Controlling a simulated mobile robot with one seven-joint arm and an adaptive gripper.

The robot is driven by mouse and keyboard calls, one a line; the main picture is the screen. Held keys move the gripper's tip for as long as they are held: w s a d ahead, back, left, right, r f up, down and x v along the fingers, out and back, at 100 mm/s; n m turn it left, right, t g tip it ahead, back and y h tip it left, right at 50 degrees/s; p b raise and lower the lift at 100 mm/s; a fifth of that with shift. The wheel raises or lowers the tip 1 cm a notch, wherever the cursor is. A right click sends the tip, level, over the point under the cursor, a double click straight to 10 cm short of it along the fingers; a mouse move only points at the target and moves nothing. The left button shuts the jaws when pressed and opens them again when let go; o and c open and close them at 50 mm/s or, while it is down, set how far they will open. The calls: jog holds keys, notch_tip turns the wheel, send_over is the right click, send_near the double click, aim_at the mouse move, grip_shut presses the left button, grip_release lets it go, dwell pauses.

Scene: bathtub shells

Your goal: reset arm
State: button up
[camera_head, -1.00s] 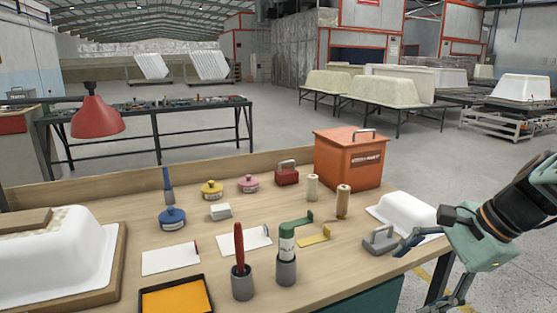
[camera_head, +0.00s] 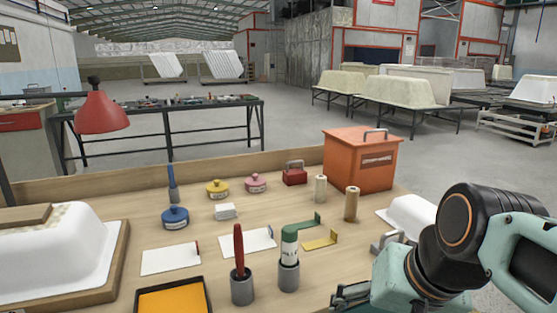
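My arm fills the lower right of the head view, with its black joint and teal links in front of the bench's right end. My gripper (camera_head: 352,294) is low in the picture, at the bench's front edge and right of the grey cup with the green-topped tube. Its dark fingers point left and are seen small and edge-on, so I cannot tell whether they are open or shut. Nothing shows held in it. The arm partly hides a grey-handled block (camera_head: 385,241) and a white tub-shaped piece (camera_head: 410,214).
The wooden bench (camera_head: 215,276) holds an orange box (camera_head: 361,160), a grey cup with a red tool (camera_head: 241,285), a grey cup with a green-topped tube (camera_head: 289,274), an orange tray (camera_head: 172,298) and a white tub shell (camera_head: 55,255). A red lamp (camera_head: 103,112) hangs at the left.

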notch_tip(320, 180, up, 28)
jog(key=n+h+p, duration=0.1)
jog(key=n+p, duration=0.2)
jog(key=p, duration=2.6)
jog(key=shift+s+a+t, duration=0.4)
jog(key=shift+s+a, duration=0.05)
